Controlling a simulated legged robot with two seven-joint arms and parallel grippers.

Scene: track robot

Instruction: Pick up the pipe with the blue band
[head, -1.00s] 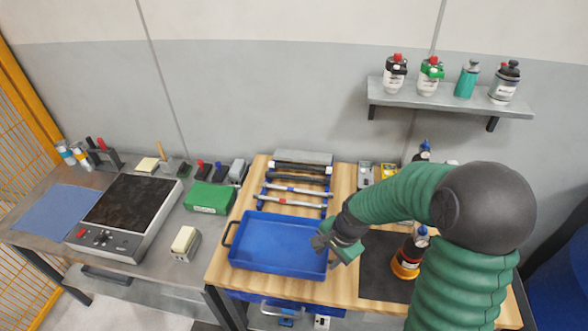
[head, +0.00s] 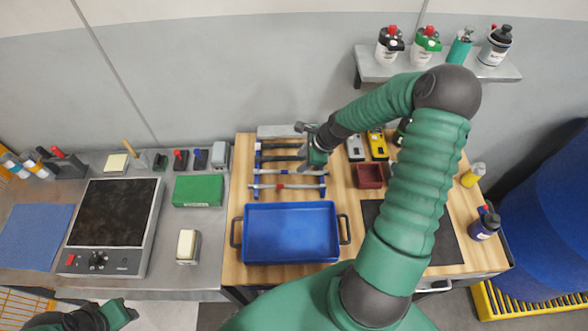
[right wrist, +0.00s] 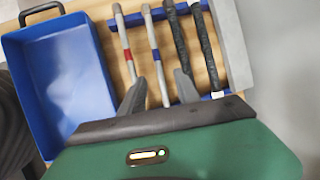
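The pipe with the blue band (head: 292,172) is silver-grey and lies across a blue rack (head: 256,192) on the wooden bench. A similar pipe with a red band (head: 297,186) lies on its near side, and two black pipes (head: 275,158) lie on its far side. My right gripper (head: 304,150) is over the right part of the rack. In the right wrist view, its two fingers are apart and empty (right wrist: 159,77); the blue-banded pipe (right wrist: 153,45) runs between them. Their height above it is unclear. My left gripper (head: 120,311) is at the lower left, clear of the bench.
A blue tray (head: 290,204) stands just in front of the rack. A grey block (head: 280,131) lies behind it. A dark red bin (head: 368,176) and yellow box (head: 377,144) are to the right. A green box (head: 198,190) and hotplate (head: 139,255) stand on the left table.

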